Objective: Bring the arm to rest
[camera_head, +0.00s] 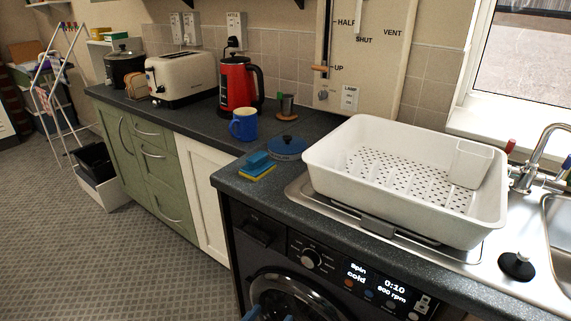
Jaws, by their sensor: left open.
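Only the blue fingertips of my left gripper (269,315) show, at the bottom edge of the head view. They are apart, with nothing seen between them, in front of the round door of the washing machine (330,262). The rest of the left gripper and its arm is below the picture. My right gripper is not in view.
The dark worktop (230,180) overhangs the machine. On it are a white dish rack (400,215), blue sponge (258,160), blue lidded dish (287,147), blue mug (243,125), red kettle (237,85) and toaster (180,77). Floor at left (100,260) is clear.

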